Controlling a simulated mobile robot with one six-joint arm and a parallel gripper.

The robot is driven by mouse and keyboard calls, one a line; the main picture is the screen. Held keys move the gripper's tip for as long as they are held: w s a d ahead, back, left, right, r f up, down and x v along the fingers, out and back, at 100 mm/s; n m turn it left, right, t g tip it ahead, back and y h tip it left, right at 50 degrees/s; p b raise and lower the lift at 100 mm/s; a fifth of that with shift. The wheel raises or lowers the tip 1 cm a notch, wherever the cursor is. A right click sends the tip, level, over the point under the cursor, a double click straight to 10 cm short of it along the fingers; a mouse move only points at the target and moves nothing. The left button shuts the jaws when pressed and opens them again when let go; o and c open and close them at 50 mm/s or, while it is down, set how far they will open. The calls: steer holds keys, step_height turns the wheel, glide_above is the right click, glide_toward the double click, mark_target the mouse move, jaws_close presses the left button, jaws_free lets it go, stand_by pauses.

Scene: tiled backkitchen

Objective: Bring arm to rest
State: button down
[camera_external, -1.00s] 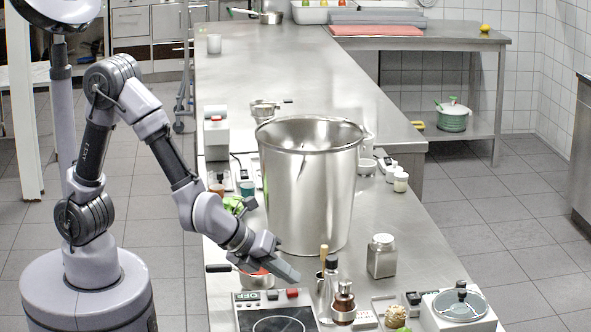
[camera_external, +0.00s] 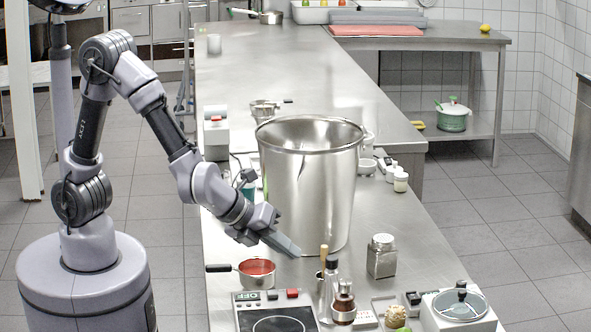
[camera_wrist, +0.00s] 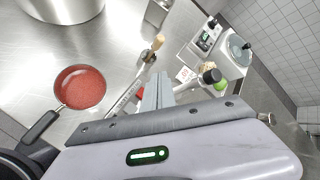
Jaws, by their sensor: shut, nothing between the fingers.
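My gripper (camera_external: 283,243) is at the end of my bent arm, over the counter (camera_external: 330,70) in front of the tall steel pot (camera_external: 308,190). Its fingers are together and hold nothing. In the wrist view the closed fingers (camera_wrist: 157,88) point away over the counter. The saucepan also shows in the wrist view (camera_wrist: 80,87), apart from the fingers.
A white-and-red device (camera_external: 216,135) stands behind the arm. The counter's far stretch is mostly clear.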

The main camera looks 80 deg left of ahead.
steer(key=s+a+r+n+y, duration=0.1)
steer(key=s+a+r+n, duration=0.15)
steer(key=a, duration=0.25)
steer(key=s+a+r+n+g, duration=0.1)
steer(key=a+r+n, duration=0.2)
steer(key=a+n, duration=0.1)
steer(key=s+a+r+n+y, duration=0.1)
steer(key=s+a+r+n, duration=0.15)
steer(key=a, duration=0.25)
steer(key=s+a+r+n+g+h, duration=0.1)
steer(key=s+a+n, duration=0.1)
steer(key=s+n, duration=0.3)
steer(key=s+a+r+n+g+h, duration=0.1)
steer(key=s+a+n, duration=0.1)
steer(key=s+n, duration=0.4)
steer(key=s, duration=0.5)
steer(key=shift+a+r, duration=0.15)
steer(key=shift+r, duration=0.1)
